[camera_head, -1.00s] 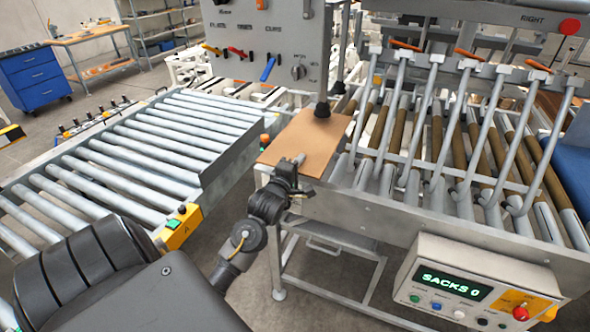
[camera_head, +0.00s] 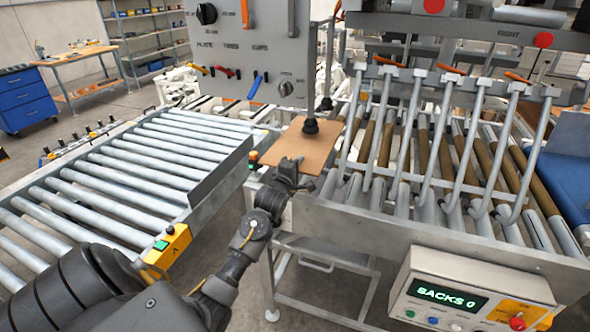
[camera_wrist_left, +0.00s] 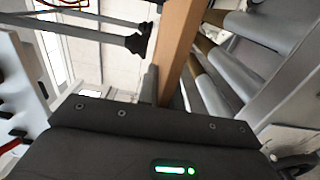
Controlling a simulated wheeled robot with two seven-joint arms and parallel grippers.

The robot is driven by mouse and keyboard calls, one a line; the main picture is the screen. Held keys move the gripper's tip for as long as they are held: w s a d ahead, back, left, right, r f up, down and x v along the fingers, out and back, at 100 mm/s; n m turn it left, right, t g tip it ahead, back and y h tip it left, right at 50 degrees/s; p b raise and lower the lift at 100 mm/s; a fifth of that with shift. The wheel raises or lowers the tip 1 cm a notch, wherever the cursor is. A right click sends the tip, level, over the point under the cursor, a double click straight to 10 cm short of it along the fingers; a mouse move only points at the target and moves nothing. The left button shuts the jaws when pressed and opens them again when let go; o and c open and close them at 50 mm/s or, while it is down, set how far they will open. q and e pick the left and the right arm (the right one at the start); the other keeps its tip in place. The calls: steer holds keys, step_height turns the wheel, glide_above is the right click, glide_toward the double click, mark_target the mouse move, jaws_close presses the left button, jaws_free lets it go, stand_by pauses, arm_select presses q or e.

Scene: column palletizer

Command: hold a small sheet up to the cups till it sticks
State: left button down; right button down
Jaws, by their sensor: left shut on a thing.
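A small brown sheet (camera_head: 301,150) lies roughly flat in the head view, between the roller conveyor and the rack of bent bars. My left gripper (camera_head: 289,165) is shut on its near edge. A dark suction cup (camera_head: 310,127) on a vertical rod stands over the far part of the sheet; I cannot tell for sure whether they touch. In the left wrist view the sheet (camera_wrist_left: 175,45) shows as a tan strip running up from the gripper, with dark cups (camera_wrist_left: 138,42) to its left. My right gripper is out of view.
A grey panel (camera_head: 250,50) with knobs and coloured levers stands behind the sheet. A roller conveyor (camera_head: 130,165) lies at left. Bent bars (camera_head: 425,140) over rollers stand close at right.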

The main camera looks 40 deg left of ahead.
mark_target(309, 145)
arm_select(q)
steer(key=shift+b+x, duration=0.8)
steer(key=shift+x, duration=1.8)
steer(key=shift+a+b+x, duration=0.15)
steer(key=shift+b+x, duration=0.55)
steer(key=shift+x, duration=0.8)
steer(key=shift+a+b+x, duration=0.1)
steer(key=shift+b+x, duration=0.6)
steer(key=shift+x, duration=0.8)
steer(key=shift+r, duration=0.15)
steer(key=shift+r+p, duration=0.75)
steer(key=shift+r, duration=0.1)
steer(key=c, duration=1.5)
jaws_free()
steer(key=shift+s+f, duration=0.1)
steer(key=shift+f, duration=0.05)
